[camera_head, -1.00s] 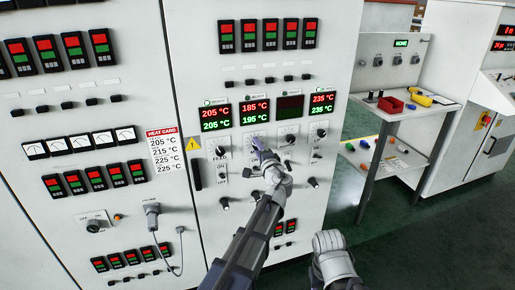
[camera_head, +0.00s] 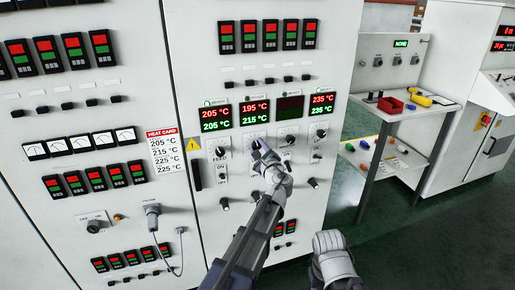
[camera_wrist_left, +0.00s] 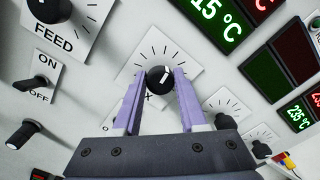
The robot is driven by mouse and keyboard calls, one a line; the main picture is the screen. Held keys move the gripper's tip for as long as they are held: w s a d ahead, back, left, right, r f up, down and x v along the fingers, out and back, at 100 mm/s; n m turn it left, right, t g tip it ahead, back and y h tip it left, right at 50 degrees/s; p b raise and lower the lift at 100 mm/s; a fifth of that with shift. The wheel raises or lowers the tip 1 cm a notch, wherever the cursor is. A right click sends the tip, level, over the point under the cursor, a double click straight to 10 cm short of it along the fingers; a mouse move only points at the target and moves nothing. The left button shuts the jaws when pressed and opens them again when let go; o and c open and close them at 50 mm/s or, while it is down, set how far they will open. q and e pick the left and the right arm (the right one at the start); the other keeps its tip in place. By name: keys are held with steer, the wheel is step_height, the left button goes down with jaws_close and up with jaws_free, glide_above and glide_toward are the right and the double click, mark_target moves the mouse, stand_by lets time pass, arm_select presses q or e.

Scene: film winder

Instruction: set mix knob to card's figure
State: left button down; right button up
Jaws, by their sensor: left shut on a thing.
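The mix knob (camera_wrist_left: 159,79) is a round black knob with a white pointer line on a white dial plate, seen in the left wrist view. My left gripper (camera_wrist_left: 158,88) is shut on it, with one purple finger on each side. The heat card (camera_head: 164,152) has a red header and lists 205, 215, 225 and 225 °C. The display above the mix knob (camera_head: 256,115) reads 195 °C in red and 215 °C in green.
The FEED knob (camera_head: 220,153) and an ON/OFF switch (camera_wrist_left: 37,82) are left of the mix knob. More knobs (camera_wrist_left: 226,121) are to its right. A cart (camera_head: 388,110) with a red bin stands at the right.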

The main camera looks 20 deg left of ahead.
arm_select(q)
steer(key=shift+m, duration=1)
steer(key=shift+c, duration=2.2)
jaws_free()
steer(key=v, duration=0.7)
steer(key=shift+s+d, duration=0.25)
steer(key=shift+s, duration=0.1)
